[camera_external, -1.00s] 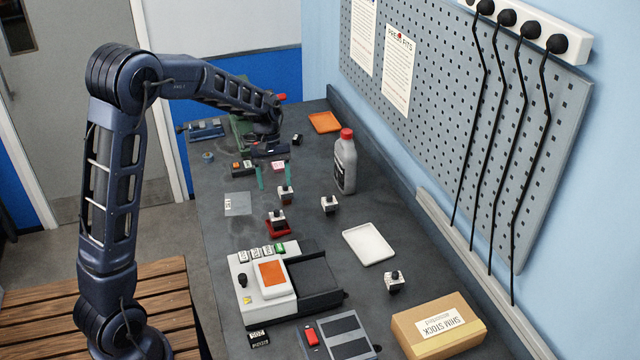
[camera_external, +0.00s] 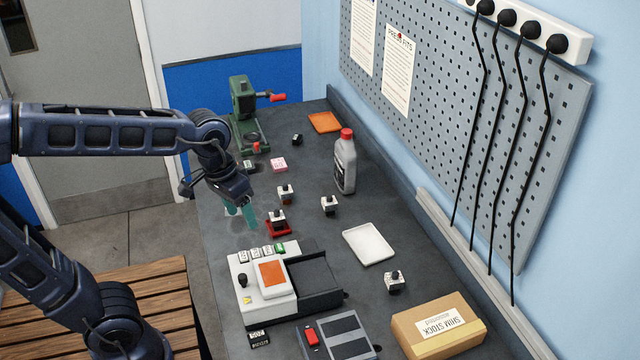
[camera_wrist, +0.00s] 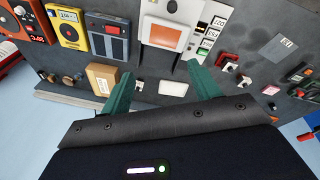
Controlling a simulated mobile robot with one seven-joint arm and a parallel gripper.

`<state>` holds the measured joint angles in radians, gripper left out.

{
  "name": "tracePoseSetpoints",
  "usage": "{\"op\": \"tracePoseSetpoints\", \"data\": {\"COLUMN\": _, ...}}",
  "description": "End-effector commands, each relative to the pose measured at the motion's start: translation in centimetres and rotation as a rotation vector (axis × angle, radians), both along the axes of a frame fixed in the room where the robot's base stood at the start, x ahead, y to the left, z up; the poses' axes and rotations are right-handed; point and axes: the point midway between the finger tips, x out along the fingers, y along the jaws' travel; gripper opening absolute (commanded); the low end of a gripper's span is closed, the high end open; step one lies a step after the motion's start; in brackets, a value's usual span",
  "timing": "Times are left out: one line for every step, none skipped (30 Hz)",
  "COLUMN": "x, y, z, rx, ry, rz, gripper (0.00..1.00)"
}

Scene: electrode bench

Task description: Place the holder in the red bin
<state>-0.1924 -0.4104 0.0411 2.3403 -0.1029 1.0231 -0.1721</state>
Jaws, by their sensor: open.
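Several small white blocks with black knobs, which look like the holders, stand on the bench. One holder (camera_external: 277,215) sits on or in a small red tray (camera_external: 281,230), which looks like the red bin; I cannot tell how deep it sits. Other holders stand behind it (camera_external: 286,194), to its right (camera_external: 329,205) and near the shim stock box (camera_external: 393,283). My gripper (camera_external: 241,213) is open and empty, above the bench's left edge, left of the red bin. In the wrist view its teal fingers (camera_wrist: 160,75) are wide apart with nothing held.
A white machine with an orange panel (camera_external: 272,273) stands in front of the red bin. A white tray (camera_external: 367,248), a red-capped bottle (camera_external: 344,165), a shim stock box (camera_external: 438,328), an orange tray (camera_external: 324,122) and a green press (camera_external: 244,105) are also on the bench.

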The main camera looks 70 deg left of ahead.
Motion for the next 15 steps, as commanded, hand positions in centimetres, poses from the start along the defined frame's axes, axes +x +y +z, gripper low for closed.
{"op": "tracePoseSetpoints", "data": {"x": -1.3, "y": -1.1, "z": 0.3, "rx": 0.018, "ry": -0.024, "rz": -0.047, "gripper": 0.62}}
{"op": "tracePoseSetpoints", "data": {"x": -1.9, "y": -1.6, "z": 0.3, "rx": 0.030, "ry": -0.036, "rz": -0.073, "gripper": 0.62}}
{"op": "tracePoseSetpoints", "data": {"x": -2.8, "y": -2.2, "z": 0.4, "rx": 0.046, "ry": -0.053, "rz": -0.109, "gripper": 0.62}}
{"op": "tracePoseSetpoints", "data": {"x": -3.4, "y": -2.7, "z": 0.4, "rx": 0.058, "ry": -0.066, "rz": -0.135, "gripper": 0.62}}
{"op": "tracePoseSetpoints", "data": {"x": -4.1, "y": -3.1, "z": 0.4, "rx": 0.070, "ry": -0.079, "rz": -0.163, "gripper": 0.62}}
{"op": "tracePoseSetpoints", "data": {"x": -4.9, "y": -3.7, "z": 0.4, "rx": 0.085, "ry": -0.096, "rz": -0.196, "gripper": 0.62}}
{"op": "tracePoseSetpoints", "data": {"x": -5.6, "y": -4.1, "z": 0.3, "rx": 0.097, "ry": -0.107, "rz": -0.223, "gripper": 0.62}}
{"op": "tracePoseSetpoints", "data": {"x": -6.1, "y": -4.4, "z": 0.3, "rx": 0.108, "ry": -0.118, "rz": -0.248, "gripper": 0.62}}
{"op": "tracePoseSetpoints", "data": {"x": -6.9, "y": -4.8, "z": 0.2, "rx": 0.122, "ry": -0.133, "rz": -0.277, "gripper": 0.62}}
{"op": "tracePoseSetpoints", "data": {"x": -7.4, "y": -5.1, "z": 0.1, "rx": 0.132, "ry": -0.144, "rz": -0.300, "gripper": 0.62}}
{"op": "tracePoseSetpoints", "data": {"x": -7.9, "y": -5.4, "z": 0.0, "rx": 0.142, "ry": -0.154, "rz": -0.319, "gripper": 0.62}}
{"op": "tracePoseSetpoints", "data": {"x": -8.5, "y": -5.6, "z": -0.1, "rx": 0.154, "ry": -0.166, "rz": -0.341, "gripper": 0.62}}
{"op": "tracePoseSetpoints", "data": {"x": -8.8, "y": -5.8, "z": -0.2, "rx": 0.162, "ry": -0.173, "rz": -0.359, "gripper": 0.62}}
{"op": "tracePoseSetpoints", "data": {"x": -9.1, "y": -6.0, "z": -0.2, "rx": 0.168, "ry": -0.180, "rz": -0.373, "gripper": 0.62}}
{"op": "tracePoseSetpoints", "data": {"x": -9.5, "y": -6.1, "z": -0.3, "rx": 0.175, "ry": -0.187, "rz": -0.387, "gripper": 0.62}}
